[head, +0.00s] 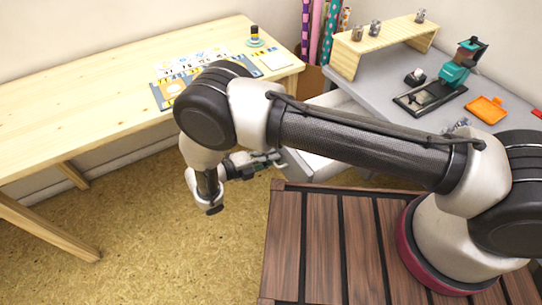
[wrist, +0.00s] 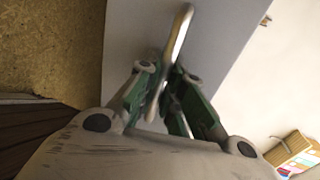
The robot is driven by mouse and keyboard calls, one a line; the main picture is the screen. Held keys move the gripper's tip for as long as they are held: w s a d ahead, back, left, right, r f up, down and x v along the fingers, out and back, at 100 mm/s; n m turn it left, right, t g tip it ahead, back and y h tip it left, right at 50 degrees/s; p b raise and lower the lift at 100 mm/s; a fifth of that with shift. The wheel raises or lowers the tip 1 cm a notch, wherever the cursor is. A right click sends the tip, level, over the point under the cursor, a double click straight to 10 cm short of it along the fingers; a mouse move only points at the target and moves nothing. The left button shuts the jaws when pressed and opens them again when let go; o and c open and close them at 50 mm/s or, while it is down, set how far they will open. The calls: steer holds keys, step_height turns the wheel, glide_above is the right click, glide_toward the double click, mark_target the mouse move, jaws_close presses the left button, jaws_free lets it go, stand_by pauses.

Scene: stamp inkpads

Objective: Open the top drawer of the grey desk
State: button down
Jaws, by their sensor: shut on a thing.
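The grey desk (head: 385,75) stands at the right in the head view, its front partly hidden behind my arm. My gripper (head: 268,162) is low in front of the desk's pale front (head: 305,165). In the wrist view, a shiny metal bar handle (wrist: 180,35) runs between the green fingers of my gripper (wrist: 160,100), against a plain grey panel (wrist: 130,40). The gripper is shut on this handle. How far the drawer stands out cannot be told, as my arm covers much of it.
A wooden table (head: 100,95) with cards and a stamp (head: 254,38) stands at the left. Open floor (head: 150,210) lies between table and desk.

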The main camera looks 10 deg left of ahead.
steer(key=c, duration=1.8)
jaws_free()
steer(key=v, duration=1.2)
